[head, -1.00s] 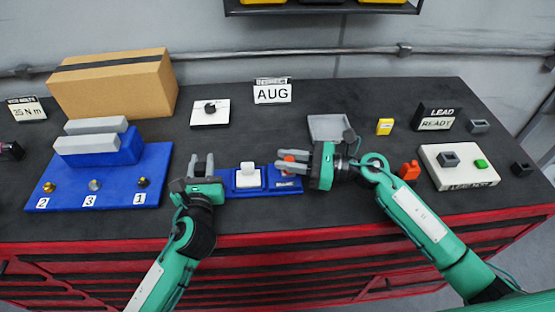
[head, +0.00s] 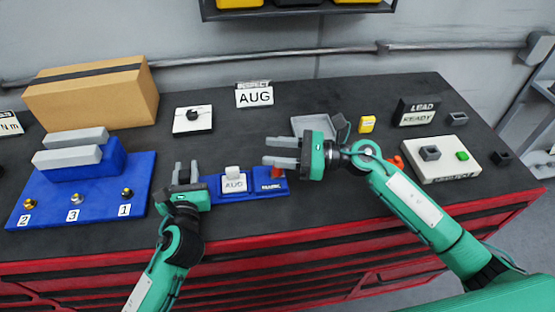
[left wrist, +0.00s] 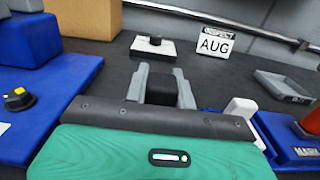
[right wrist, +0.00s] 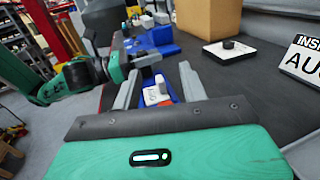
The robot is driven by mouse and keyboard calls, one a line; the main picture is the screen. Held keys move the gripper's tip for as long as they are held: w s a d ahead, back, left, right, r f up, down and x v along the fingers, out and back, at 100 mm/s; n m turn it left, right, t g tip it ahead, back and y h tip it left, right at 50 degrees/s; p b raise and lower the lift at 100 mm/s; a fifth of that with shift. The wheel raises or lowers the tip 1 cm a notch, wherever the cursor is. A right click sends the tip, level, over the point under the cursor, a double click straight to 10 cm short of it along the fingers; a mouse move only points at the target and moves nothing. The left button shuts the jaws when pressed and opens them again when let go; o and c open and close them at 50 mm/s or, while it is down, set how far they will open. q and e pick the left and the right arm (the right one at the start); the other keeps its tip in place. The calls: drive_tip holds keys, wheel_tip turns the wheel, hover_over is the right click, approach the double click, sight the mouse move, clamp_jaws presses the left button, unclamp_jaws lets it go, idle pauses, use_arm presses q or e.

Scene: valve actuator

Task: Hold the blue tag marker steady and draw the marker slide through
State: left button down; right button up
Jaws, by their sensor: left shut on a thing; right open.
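The blue tag marker (head: 255,187) lies on the dark bench top, reading "MARKER" on its right part. A white card reading "AUG" (head: 234,186) with a white block above it sits in its left part. A red knob (head: 277,172) stands at its right end and also shows in the left wrist view (left wrist: 311,124). My left gripper (head: 186,170) is at the marker's left end, shut on a black block (left wrist: 160,88), apparently the marker's grip. My right gripper (head: 267,151) is open and empty, above and behind the knob, fingers pointing left.
A blue stand (head: 150,165) with grey bars and numbered knobs is left. An "INSPECT AUG" sign (head: 254,95) stands behind. A grey tray (head: 305,122) lies behind the right gripper. A white plate (head: 432,172) with small blocks is right. Bench between marker and sign is clear.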

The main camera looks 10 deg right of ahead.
use_arm(q)
drive_tip(key=shift+f, duration=0.4)
use_arm(e)
wheel_tip(320, 180, up, 6)
drive_tip(key=shift+r, duration=0.1)
use_arm(q)
drive_tip(key=c, duration=1.2)
unclamp_jaws()
drive_tip(key=shift+o, duration=0.6)
drive_tip(key=shift+w+r, duration=0.1)
drive_tip(key=shift+r, duration=0.05)
use_arm(e)
drive_tip(key=shift+w, duration=0.1)
use_arm(q)
drive_tip(key=shift+r, duration=0.1)
